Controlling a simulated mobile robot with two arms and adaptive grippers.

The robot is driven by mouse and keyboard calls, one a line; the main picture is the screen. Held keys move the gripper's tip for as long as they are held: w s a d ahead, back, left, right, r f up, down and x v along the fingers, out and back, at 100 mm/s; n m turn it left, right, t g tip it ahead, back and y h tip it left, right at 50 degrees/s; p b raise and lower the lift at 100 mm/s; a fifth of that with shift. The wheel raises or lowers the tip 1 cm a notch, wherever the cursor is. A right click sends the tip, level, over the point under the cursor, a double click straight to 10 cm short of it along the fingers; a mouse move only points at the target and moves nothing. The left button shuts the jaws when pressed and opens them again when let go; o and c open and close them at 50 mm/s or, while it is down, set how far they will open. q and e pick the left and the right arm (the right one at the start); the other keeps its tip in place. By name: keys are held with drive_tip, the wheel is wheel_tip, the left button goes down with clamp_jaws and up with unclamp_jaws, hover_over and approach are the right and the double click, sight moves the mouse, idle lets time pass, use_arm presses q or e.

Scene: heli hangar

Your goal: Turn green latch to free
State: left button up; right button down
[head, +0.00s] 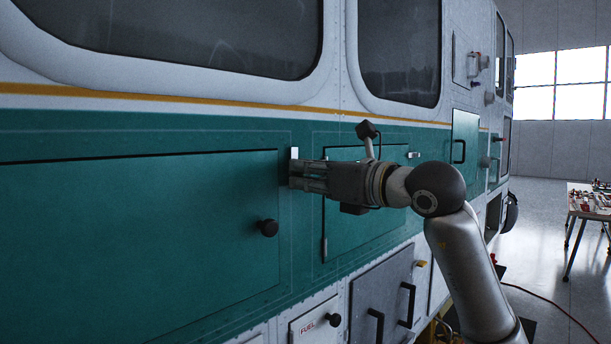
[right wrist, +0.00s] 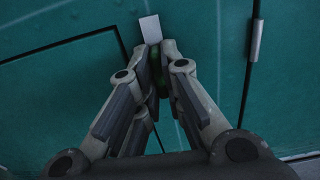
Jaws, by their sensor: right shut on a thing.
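My right gripper (head: 293,172) reaches in from the right to the edge of a large green panel (head: 130,215) on the helicopter's side. In the right wrist view its fingers (right wrist: 157,58) are closed together on the green latch (right wrist: 158,76). Only a narrow green strip of the latch shows between the fingers; the rest is hidden. A pale flat tab (right wrist: 150,29) sticks out just beyond the fingertips, tilted slightly in that view. The tab also shows upright above the fingers in the head view (head: 294,153). My left gripper is in neither view.
A black knob (head: 268,228) is on the large panel, below and left of my gripper. A second green door (head: 358,232) is partly behind my right arm. A grey hatch with black handles (head: 385,300) is below. A table with parts (head: 590,203) stands far right.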

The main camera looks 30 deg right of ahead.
drive_tip(key=shift+f, duration=0.1)
drive_tip(key=c, duration=1.6)
unclamp_jaws()
drive_tip(key=shift+o, duration=0.2)
drive_tip(key=v, duration=1.2)
